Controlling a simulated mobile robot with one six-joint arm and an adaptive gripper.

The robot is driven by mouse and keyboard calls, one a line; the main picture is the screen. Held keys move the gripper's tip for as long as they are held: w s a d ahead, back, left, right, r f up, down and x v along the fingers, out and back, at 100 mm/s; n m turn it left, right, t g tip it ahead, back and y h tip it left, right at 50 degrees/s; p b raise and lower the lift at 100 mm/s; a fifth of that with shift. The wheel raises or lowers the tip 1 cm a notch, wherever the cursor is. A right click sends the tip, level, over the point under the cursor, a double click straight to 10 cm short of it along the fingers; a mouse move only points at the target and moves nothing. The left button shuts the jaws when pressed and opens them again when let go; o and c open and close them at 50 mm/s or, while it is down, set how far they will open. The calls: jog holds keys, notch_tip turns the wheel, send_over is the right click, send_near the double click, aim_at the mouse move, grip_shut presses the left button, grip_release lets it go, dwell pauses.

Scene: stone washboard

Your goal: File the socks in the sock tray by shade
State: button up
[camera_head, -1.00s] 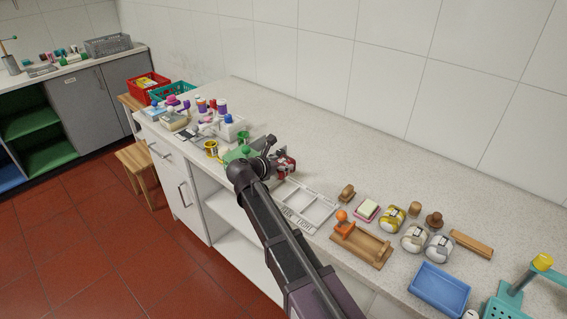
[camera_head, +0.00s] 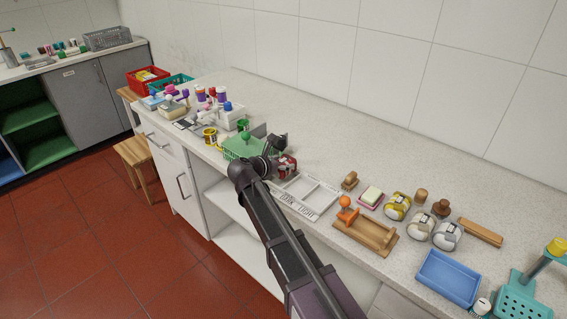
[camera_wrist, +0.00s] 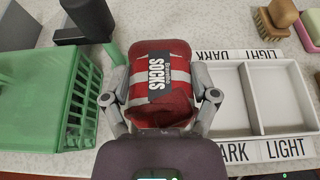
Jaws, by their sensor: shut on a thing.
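My gripper (camera_wrist: 160,100) is shut on a red sock bundle (camera_wrist: 158,65) with pale stripes and a dark "SOCKS" label. In the head view the red bundle (camera_head: 287,164) is partly hidden by my wrist, left of the sock tray. The white sock tray (camera_head: 322,193) has compartments labelled DARK and LIGHT; it also shows right of my gripper in the wrist view (camera_wrist: 285,100). Its visible compartments look empty. Three more rolled bundles stand to the right: a yellow-and-white one (camera_head: 397,204) and two greyish white ones (camera_head: 420,226) (camera_head: 447,235).
A green basket (camera_wrist: 35,95) stands close to the left of the held bundle. Right of the tray are a wooden stand with an orange knob (camera_head: 366,235), a brush (camera_head: 349,181), soap (camera_head: 370,195) and a blue tray (camera_head: 448,278). The counter behind is clear.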

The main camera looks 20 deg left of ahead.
jog(key=shift+f, duration=0.15)
jog(key=o, duration=1)
jog(key=shift+o, duration=0.2)
